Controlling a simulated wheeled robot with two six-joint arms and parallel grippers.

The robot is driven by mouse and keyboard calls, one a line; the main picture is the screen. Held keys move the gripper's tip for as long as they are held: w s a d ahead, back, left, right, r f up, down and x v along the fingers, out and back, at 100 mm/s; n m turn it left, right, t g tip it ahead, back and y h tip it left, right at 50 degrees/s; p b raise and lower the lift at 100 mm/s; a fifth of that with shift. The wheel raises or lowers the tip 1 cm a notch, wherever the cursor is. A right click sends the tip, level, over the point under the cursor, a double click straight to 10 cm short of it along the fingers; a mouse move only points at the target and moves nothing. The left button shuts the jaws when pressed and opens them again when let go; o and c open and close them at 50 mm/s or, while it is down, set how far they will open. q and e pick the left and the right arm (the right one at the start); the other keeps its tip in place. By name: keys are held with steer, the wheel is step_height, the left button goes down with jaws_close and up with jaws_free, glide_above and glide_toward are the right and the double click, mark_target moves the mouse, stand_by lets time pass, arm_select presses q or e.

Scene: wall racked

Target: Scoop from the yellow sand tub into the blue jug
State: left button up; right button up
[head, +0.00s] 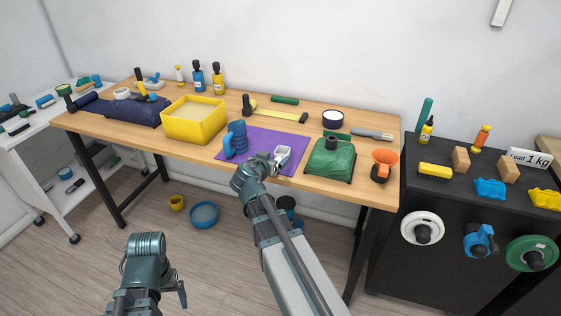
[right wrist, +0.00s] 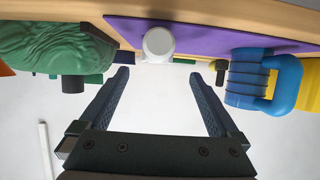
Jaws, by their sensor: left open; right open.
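The yellow tub (head: 178,128) stands on the wooden table at left of centre, filled with pale sand. The blue jug (head: 236,140) stands on the purple mat, right of the tub; it also shows in the right wrist view (right wrist: 247,80). A white scoop (head: 283,154) lies on the mat, and its rounded white end (right wrist: 158,43) shows in the right wrist view. My right gripper (head: 270,163) is open and empty, with the scoop just ahead of its fingertips. My left gripper (head: 150,262) is open, low in front of the table and away from everything; its fingers are hard to make out.
A dark blue bag (head: 120,108) lies left of the tub. A black cabinet (head: 383,240) stands at right.

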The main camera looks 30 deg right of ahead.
mark_target(280, 153)
steer(key=shift+x, duration=1.2)
steer(key=shift+b+x, duration=1.35)
steer(key=shift+x, duration=1.3)
arm_select(q)
step_height(280, 153, down, 3)
steer(key=shift+f, duration=0.1)
arm_select(e)
steer(key=shift+s, duration=0.2)
